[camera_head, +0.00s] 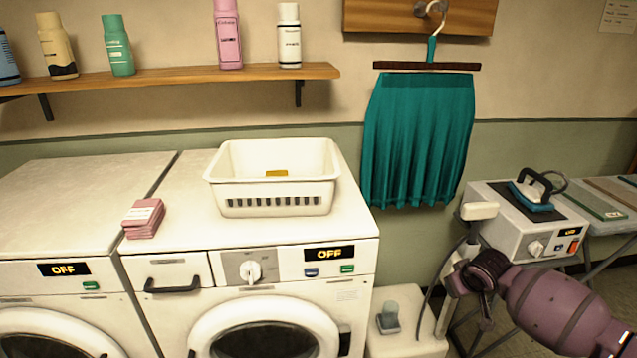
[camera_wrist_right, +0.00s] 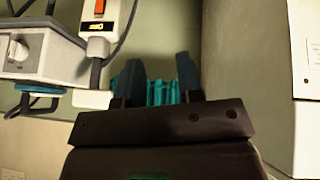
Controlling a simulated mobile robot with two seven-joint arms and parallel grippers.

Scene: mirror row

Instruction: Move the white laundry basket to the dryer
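The white laundry basket (camera_head: 275,195) stands upright on top of the right-hand front-loading machine (camera_head: 325,228), whose display reads OFF. A small orange-yellow patch shows inside it. A second machine (camera_head: 70,185) stands to its left, also reading OFF; I cannot tell which one is the dryer. My right gripper (camera_head: 472,283) is at the lower right, well away from the basket, near the ironing unit. In the right wrist view its fingers (camera_wrist_right: 160,82) are apart with nothing between them; teal cloth shows beyond. My left gripper is not in view.
Folded pink cloths (camera_head: 143,218) lie on the right machine's left edge. A wall shelf (camera_head: 180,78) with several bottles is above. A teal skirt (camera_head: 418,140) hangs at the right, beside an ironing unit (camera_head: 522,235). The left machine's top is clear.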

